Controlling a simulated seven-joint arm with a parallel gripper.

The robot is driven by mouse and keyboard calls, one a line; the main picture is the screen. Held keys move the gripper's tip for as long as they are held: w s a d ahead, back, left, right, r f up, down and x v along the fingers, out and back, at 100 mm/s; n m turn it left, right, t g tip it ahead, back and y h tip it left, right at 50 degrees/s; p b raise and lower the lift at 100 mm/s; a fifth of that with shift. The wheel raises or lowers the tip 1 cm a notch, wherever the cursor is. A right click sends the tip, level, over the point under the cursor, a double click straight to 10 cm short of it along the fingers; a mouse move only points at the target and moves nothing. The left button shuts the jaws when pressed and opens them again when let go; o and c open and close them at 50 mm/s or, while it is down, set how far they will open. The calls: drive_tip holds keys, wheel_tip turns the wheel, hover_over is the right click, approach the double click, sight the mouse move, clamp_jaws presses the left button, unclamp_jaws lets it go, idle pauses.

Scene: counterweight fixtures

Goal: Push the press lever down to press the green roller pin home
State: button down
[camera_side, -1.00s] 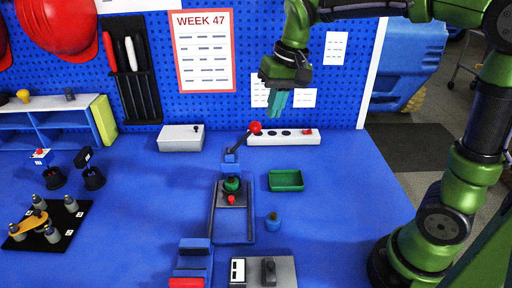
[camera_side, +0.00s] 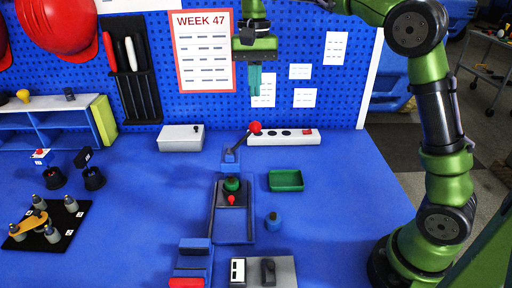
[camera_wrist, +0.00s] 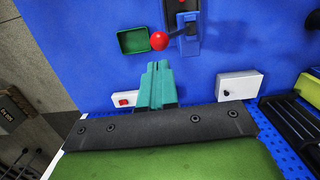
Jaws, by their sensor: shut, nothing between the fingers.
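The press lever (camera_side: 242,139) slants up to the right from the blue press head (camera_side: 230,160) and ends in a red ball knob (camera_side: 255,127). The knob also shows in the wrist view (camera_wrist: 159,41). Below the press head, a green round part (camera_side: 232,184), which seems to be the roller pin, sits on the dark press bed with a small red part in front of it. How deep it sits I cannot tell. My gripper (camera_side: 255,92) is shut and empty, its teal fingers pointing down above the lever knob, apart from it. The fingertips also show in the wrist view (camera_wrist: 158,66).
A green tray (camera_side: 286,180) and a small blue cylinder (camera_side: 273,222) stand right of the press. A white power strip (camera_side: 284,137) and a white box (camera_side: 181,138) lie behind, before the blue pegboard. A grey fixture (camera_side: 265,271) is at the front.

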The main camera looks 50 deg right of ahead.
sight(255, 128)
drive_tip(key=shift+s+a+f, duration=0.15)
drive_tip(key=shift+f, duration=1.6)
drive_tip(key=shift+s+a+f, duration=0.15)
drive_tip(key=shift+f, duration=3.8)
drive_tip(key=shift+w+d+r, duration=0.3)
drive_tip(key=shift+w+d, duration=0.25)
drive_tip(key=shift+w, duration=0.05)
drive_tip(key=shift+w+d+r, duration=0.25)
drive_tip(key=shift+w+d, duration=0.3)
wheel_tip(255, 128, up, 17)
drive_tip(key=w+d, duration=0.1)
drive_tip(key=shift+f, duration=0.15)
drive_tip(key=shift+w, duration=0.1)
